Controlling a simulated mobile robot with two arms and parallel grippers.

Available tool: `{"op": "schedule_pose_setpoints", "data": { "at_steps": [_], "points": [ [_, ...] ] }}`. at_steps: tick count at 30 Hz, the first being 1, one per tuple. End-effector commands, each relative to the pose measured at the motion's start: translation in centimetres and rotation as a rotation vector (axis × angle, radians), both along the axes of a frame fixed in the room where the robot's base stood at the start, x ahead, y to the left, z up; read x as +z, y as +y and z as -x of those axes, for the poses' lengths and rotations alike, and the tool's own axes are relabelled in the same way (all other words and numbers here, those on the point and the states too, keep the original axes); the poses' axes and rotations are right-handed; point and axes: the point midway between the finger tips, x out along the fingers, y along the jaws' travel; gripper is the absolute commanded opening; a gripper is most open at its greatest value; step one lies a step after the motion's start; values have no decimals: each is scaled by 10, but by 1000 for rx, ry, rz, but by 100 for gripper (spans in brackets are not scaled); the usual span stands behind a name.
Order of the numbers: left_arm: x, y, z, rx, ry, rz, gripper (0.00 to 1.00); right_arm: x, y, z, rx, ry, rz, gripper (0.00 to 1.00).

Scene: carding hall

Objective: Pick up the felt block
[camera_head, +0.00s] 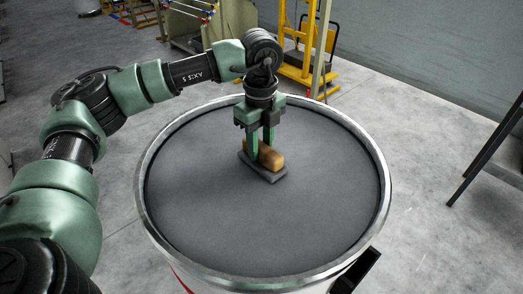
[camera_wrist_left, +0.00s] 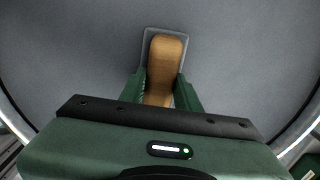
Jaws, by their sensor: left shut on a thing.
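The felt block (camera_head: 271,158) shows as a rounded tan-brown upper part on a flat dark grey base. It is at the middle of the round grey top of a drum (camera_head: 215,215). My left gripper (camera_head: 260,150) points down from above, its green fingers shut on the tan part from both sides. In the left wrist view the block (camera_wrist_left: 166,55) lies between the two green fingertips (camera_wrist_left: 161,90), with the grey base showing around its far end. I cannot tell whether the base touches the drum top. My right gripper is not in view.
The drum has a raised pale metal rim (camera_head: 384,200), and its grey top is otherwise bare. A yellow frame (camera_head: 305,70) stands behind it. Dark metal legs (camera_head: 490,150) stand at the right. Concrete floor (camera_head: 420,140) lies open around the drum.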

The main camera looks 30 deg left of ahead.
Motion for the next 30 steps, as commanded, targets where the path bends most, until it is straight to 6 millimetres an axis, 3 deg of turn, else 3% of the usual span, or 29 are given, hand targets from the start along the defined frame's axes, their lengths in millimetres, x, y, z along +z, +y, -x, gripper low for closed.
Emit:
{"op": "schedule_pose_setpoints", "data": {
  "at_steps": [5,11,20,22,30],
  "points": [
    [9,0,-1,0,-3,1,0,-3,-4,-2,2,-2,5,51],
    [37,-1,-1,0,-6,2,0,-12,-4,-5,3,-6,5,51],
    [114,-1,-1,0,-7,1,0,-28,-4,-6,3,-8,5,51],
    [133,0,-1,1,-6,0,0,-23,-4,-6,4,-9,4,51],
    [179,0,0,1,-4,-1,0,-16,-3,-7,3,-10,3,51]
  ]
}}
